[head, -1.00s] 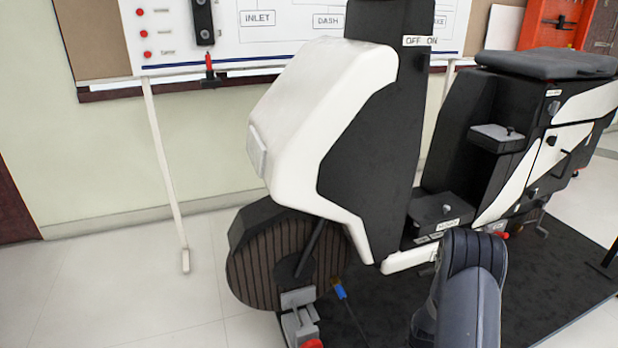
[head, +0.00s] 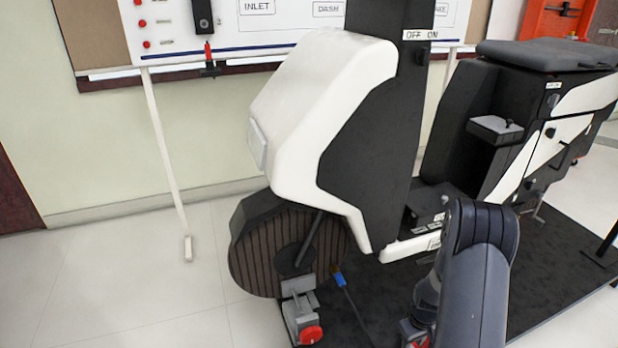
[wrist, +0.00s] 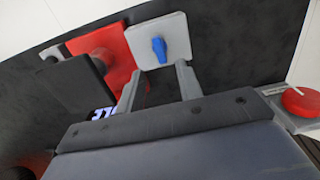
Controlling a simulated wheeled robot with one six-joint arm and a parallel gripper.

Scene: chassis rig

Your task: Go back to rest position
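My gripper (wrist: 158,88) shows in the wrist view with its two grey fingers apart and nothing visible between them. Beyond the fingertips is a light grey plate with a blue knob (wrist: 160,46). I cannot tell whether the fingers touch it. In the head view my dark arm is folded at the lower right, and it hides my gripper. The black and white chassis rig (head: 345,110) stands upright behind the arm on a dark mat (head: 560,265).
A red block (wrist: 115,50) and a dark plate (wrist: 80,80) lie left of the fingers. A red round knob (wrist: 303,101) is at the right. A wheel clamp with a red knob (head: 311,334) stands by the front wheel (head: 265,250). Pale floor (head: 110,275) is clear at left.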

